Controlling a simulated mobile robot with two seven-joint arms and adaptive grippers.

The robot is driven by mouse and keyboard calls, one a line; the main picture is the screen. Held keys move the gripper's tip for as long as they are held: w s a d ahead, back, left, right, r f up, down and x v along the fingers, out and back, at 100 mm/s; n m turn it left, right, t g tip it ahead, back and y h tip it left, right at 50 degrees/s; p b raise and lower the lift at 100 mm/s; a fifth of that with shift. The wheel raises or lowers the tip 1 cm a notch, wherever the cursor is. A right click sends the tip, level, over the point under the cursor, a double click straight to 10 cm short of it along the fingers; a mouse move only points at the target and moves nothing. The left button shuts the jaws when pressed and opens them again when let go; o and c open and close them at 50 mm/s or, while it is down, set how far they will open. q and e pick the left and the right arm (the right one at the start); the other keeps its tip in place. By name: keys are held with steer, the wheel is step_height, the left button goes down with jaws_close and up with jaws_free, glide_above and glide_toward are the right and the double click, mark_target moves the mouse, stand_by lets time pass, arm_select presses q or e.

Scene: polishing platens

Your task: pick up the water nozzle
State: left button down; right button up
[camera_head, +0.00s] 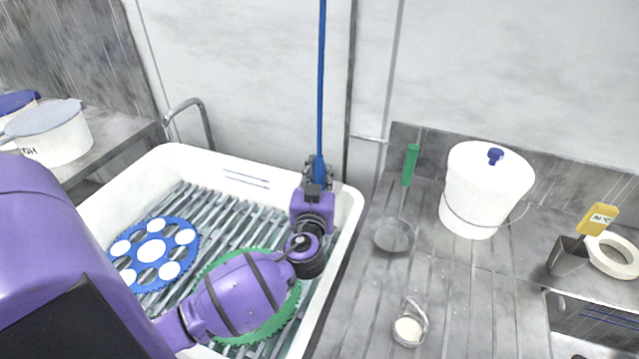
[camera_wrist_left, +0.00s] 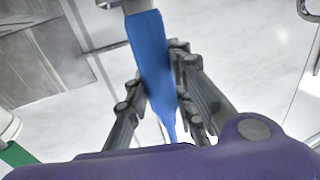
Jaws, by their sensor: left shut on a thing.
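The blue water nozzle (camera_head: 319,167) hangs from a thin blue hose (camera_head: 322,80) that runs straight up out of the head view. My left gripper (camera_head: 321,172) is shut on the nozzle, over the back right rim of the white basin. In the left wrist view the blue nozzle (camera_wrist_left: 151,62) lies between the dark fingers of the gripper (camera_wrist_left: 160,85). My right gripper is not in view.
The white basin (camera_head: 352,215) has a slatted rack holding a blue carrier disc (camera_head: 136,252) and a green disc (camera_head: 262,333), partly under my left arm. A lidded white bucket (camera_head: 470,205), a green-handled skimmer (camera_head: 411,165) and a small cup (camera_head: 408,329) stand on the right bench.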

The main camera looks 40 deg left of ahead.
arm_select(q)
steer(key=shift+r, duration=0.2)
step_height(320, 180, up, 10)
steer(key=shift+r+p, duration=0.15)
steer(key=shift+p, duration=0.5)
step_height(320, 180, up, 22)
steer(key=p, duration=0.5)
steer(key=shift+r+p, duration=0.15)
steer(key=shift+p, duration=0.15)
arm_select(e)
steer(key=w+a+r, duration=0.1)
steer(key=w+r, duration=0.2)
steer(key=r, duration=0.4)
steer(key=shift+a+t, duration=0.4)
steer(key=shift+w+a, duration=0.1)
arm_select(q)
steer(key=shift+d, duration=0.1)
